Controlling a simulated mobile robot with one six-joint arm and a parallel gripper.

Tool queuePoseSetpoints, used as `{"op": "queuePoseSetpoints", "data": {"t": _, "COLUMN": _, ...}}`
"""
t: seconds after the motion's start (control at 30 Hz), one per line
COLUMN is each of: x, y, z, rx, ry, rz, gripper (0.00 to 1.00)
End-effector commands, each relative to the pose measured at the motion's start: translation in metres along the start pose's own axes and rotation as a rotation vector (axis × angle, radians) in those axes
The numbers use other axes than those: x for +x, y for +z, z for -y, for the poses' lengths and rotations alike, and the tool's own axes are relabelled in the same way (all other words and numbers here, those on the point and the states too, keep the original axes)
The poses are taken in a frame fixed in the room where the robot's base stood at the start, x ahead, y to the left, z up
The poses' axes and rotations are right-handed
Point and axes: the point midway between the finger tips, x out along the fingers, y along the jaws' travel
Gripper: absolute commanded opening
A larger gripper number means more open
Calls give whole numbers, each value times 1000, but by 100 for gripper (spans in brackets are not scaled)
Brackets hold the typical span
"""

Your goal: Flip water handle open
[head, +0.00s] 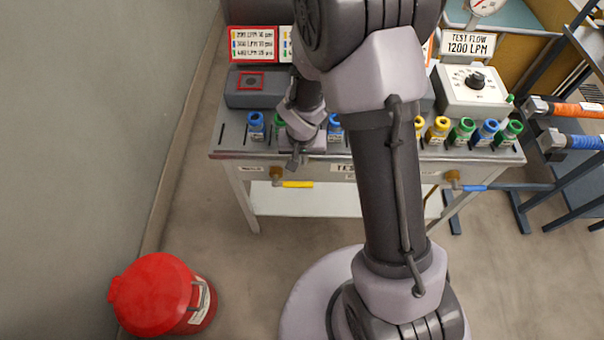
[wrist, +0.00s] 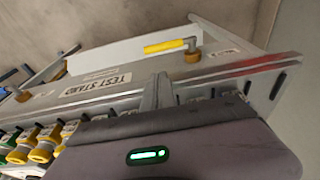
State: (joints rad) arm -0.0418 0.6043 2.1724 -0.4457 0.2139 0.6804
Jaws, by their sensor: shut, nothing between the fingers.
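A yellow valve handle (head: 297,184) on a brass fitting (head: 276,174) sticks out sideways from the front left of the test stand. The small label beside it is too small to read. The yellow handle also shows in the wrist view (wrist: 165,46), lying along the stand's front. A blue handle (head: 474,188) sits on another brass fitting at the front right. My gripper (head: 294,162) is at the stand's front left edge, just above and apart from the yellow handle. In the wrist view its fingers (wrist: 160,90) are together and empty.
The test stand (head: 233,146) carries several coloured nozzles (head: 463,131) and a dial box (head: 477,88). A red bin (head: 160,297) stands on the floor at left. A rack with hoses (head: 577,108) is at right. Floor left of the stand is clear.

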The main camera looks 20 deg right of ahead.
Motion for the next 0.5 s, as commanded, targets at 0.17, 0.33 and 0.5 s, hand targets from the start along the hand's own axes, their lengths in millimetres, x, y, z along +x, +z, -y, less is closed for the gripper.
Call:
{"op": "queuePoseSetpoints", "data": {"t": 0.17, "x": 19, "y": 2, "z": -1, "rx": 1, "ry": 2, "rz": 3, "gripper": 0}}
{"op": "queuePoseSetpoints", "data": {"t": 0.33, "x": 58, "y": 2, "z": -1, "rx": 2, "ry": 1, "rz": 3, "gripper": 0}}
{"op": "queuePoseSetpoints", "data": {"t": 0.5, "x": 95, "y": 2, "z": -1, "rx": 1, "ry": 1, "rz": 2, "gripper": 0}}
